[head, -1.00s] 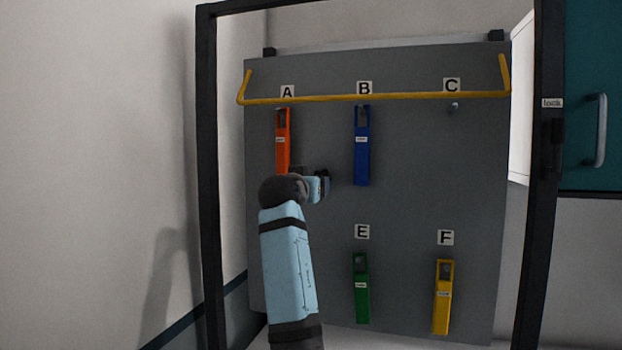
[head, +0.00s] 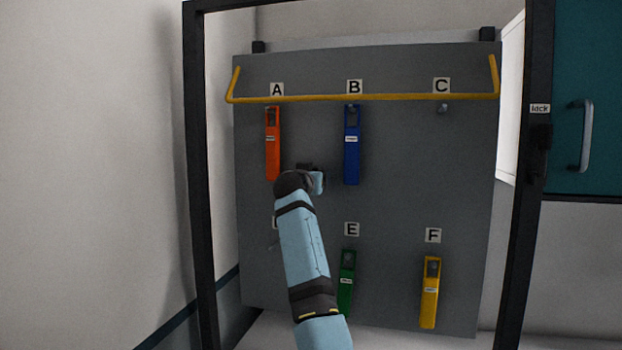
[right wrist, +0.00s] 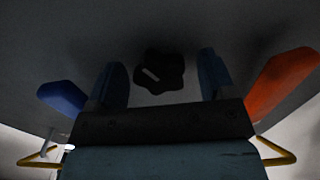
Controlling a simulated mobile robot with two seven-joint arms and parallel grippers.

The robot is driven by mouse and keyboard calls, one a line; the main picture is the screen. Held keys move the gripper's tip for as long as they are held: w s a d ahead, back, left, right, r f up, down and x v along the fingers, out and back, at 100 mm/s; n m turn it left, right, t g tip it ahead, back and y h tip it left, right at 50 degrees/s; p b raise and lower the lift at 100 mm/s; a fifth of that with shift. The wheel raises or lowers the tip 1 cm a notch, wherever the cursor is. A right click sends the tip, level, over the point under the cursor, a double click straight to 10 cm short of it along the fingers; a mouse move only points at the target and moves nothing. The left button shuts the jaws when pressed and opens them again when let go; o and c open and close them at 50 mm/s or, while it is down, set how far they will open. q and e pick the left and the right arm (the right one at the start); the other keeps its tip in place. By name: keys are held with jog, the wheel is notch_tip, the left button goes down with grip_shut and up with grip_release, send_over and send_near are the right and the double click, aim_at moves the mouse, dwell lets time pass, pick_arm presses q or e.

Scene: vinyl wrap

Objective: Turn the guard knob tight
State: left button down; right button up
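The dark, lobed guard knob (right wrist: 160,72) with a pale mark on it sits on the grey panel in the right wrist view. My right gripper (right wrist: 162,80) is open, with one blue finger on each side of the knob and a visible gap to each. It holds nothing. In the head view my right gripper (head: 312,178) is at the panel between the orange tool under A and the blue tool under B. The arm and gripper largely hide the knob there. My left gripper is not in view.
An orange tool (head: 272,145) and a blue tool (head: 352,146) hang close on either side. A green tool (head: 346,283) and a yellow tool (head: 430,290) hang lower. A yellow rail (head: 400,97) crosses the panel (head: 420,180) above. The peg under C (head: 442,108) is bare.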

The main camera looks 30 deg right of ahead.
jog(key=c, duration=0.7)
jog(key=shift+c, duration=0.8)
pick_arm(q)
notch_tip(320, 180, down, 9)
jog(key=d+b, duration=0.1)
jog(key=b, duration=0.9)
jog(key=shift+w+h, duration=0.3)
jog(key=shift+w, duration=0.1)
pick_arm(e)
jog(key=shift+w+r+m, duration=0.1)
jog(key=shift+m, duration=11.7)
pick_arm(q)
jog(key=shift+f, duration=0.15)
